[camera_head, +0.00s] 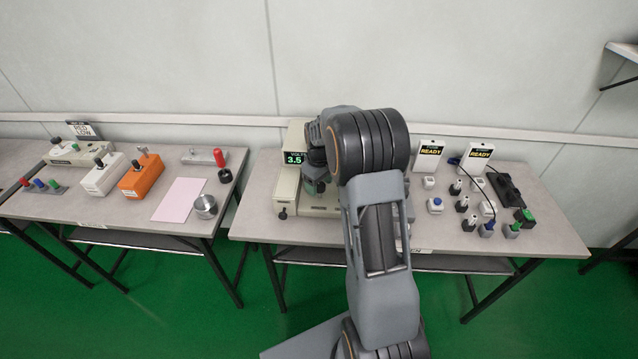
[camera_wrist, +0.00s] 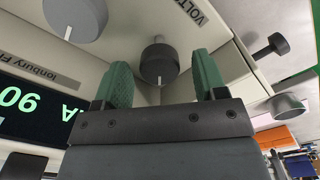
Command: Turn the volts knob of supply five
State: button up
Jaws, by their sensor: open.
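In the wrist view a dark grey round knob (camera_wrist: 159,62) with a white pointer mark sits on a pale panel, beside lettering that reads "VOLT", cut off by the frame edge. My gripper (camera_wrist: 163,72) is open, its two green fingertips to the left and right of the knob, with gaps showing on both sides. In the head view the cream supply (camera_head: 291,172) stands on the right table, its display (camera_head: 294,158) reading 3.5 under the word VOLTS. My arm hides much of it. No supply number is legible.
Another grey knob (camera_wrist: 75,16) and a green-lit display (camera_wrist: 30,105) are at left in the wrist view. A side knob (camera_wrist: 270,46) projects at right. In the head view, READY signs (camera_head: 429,153) and several small devices stand right of my arm. An orange box (camera_head: 141,178) sits on the left table.

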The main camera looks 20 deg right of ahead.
jog(key=c, duration=0.9)
jog(key=shift+m, duration=0.3)
jog(key=m, duration=1.4)
jog(key=shift+d+m+p, duration=0.1)
jog(key=shift+m+p, duration=0.25)
jog(key=shift+m, duration=2.25)
